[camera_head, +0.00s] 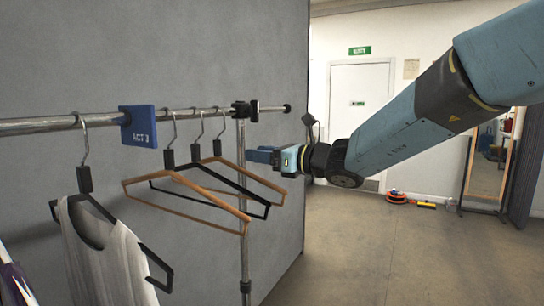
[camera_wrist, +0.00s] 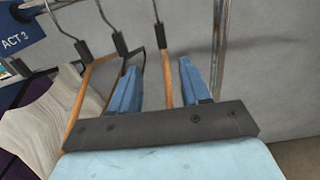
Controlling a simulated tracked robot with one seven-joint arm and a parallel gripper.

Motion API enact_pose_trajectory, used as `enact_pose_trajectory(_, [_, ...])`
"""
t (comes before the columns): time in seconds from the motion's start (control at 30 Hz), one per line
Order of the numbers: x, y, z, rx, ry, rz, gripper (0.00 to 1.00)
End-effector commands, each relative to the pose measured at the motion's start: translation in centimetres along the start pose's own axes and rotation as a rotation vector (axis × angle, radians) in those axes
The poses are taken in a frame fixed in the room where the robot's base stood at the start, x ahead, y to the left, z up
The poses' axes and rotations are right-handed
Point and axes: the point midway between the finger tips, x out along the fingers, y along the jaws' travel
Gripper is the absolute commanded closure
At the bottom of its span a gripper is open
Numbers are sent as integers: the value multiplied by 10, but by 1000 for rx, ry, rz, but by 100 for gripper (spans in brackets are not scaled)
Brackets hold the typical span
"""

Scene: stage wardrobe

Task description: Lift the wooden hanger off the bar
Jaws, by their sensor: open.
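Two wooden hangers hang on the metal bar (camera_head: 60,122). The right-hand wooden hanger (camera_head: 262,181) is the last in the row; the other wooden hanger (camera_head: 140,183) hangs further left, with an empty black hanger (camera_head: 254,211) between them. My gripper (camera_head: 262,156) is level with the right-hand hanger's shoulders, below the bar. In the wrist view my open gripper (camera_wrist: 158,70) has the right-hand wooden hanger (camera_wrist: 167,85) between its two blue fingers, nearer the right one. The black hanger (camera_wrist: 134,60) is close to the left finger; whether they touch is unclear.
A blue "ACT 3" divider (camera_head: 138,127) sits on the bar, left of the hangers. A black hanger with a grey garment (camera_head: 105,255) hangs further left. The rack's upright post (camera_head: 245,265) stands beyond the hangers.

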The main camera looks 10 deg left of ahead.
Motion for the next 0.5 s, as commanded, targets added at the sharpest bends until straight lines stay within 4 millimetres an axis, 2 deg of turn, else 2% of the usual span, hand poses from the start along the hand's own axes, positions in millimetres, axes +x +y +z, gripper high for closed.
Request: enact_pose_trajectory(0.5, [51,1,0,-2,1,2,53])
